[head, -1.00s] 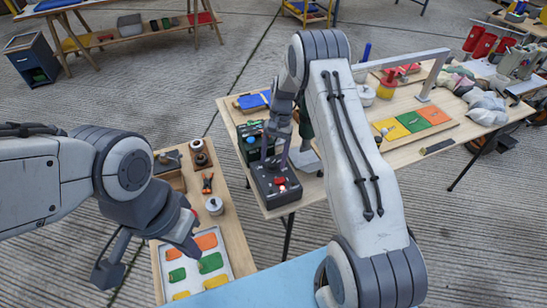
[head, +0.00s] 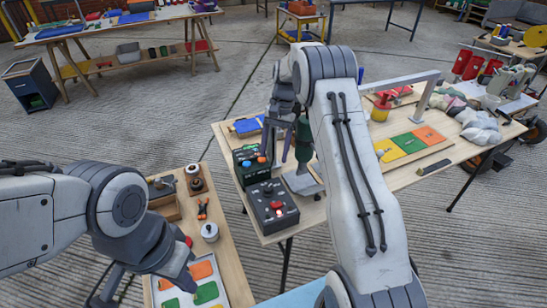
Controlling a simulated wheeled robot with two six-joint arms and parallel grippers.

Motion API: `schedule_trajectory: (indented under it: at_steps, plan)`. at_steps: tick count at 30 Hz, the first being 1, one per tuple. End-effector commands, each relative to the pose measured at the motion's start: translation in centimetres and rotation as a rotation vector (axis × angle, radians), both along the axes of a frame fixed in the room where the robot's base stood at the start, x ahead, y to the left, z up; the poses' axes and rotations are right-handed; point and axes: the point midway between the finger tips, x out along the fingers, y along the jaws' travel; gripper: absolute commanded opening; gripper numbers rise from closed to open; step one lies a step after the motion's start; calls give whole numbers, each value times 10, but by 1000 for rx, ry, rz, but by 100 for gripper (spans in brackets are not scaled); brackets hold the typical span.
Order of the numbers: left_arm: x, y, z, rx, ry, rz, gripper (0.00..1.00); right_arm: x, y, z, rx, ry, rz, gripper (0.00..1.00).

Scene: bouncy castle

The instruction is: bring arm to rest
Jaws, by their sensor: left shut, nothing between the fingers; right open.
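My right arm reaches over the long wooden table (head: 400,178). Its gripper (head: 276,150) is open and empty, fingers pointing down, in front of the control boxes in this view. A dark control box (head: 268,222) with a red button (head: 277,206) stands at the table's near left corner, below the gripper. A green-fronted box (head: 246,172) with blue and red knobs is just behind it. My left arm comes in from the left. Its gripper (head: 142,288) is shut and empty by the narrow wooden table, partly cut off by the lower edge.
The narrow table (head: 232,262) holds a tray (head: 222,297) of coloured pieces, a white pot (head: 210,232) and orange-handled pliers (head: 202,209). A green drill-like tool (head: 303,142) and a grey arch (head: 425,100) stand on the long table. Concrete floor lies between the tables.

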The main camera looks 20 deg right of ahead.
Motion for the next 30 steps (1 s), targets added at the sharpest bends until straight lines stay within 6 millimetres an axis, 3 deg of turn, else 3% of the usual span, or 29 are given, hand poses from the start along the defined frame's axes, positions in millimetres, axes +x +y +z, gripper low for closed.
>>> schedule_trajectory:
  at_steps: [11,14,17,20,24,27,30]
  plan:
    - [0,0,0,0,0,0,0,0,1,1,0,-1,4,70]
    - [0,0,0,0,0,0,0,-4,15,11,-3,-16,45,70]
    - [0,0,0,0,0,0,0,-17,50,32,-9,-54,150,70]
    - [0,0,0,0,0,0,0,-45,97,61,-14,-112,311,70]
    - [0,0,0,0,0,0,0,-105,155,92,-15,-200,561,70]
    - [0,0,0,0,0,0,0,-157,183,107,-8,-265,740,70]
    - [0,0,0,0,0,0,0,-211,199,114,2,-330,918,70]
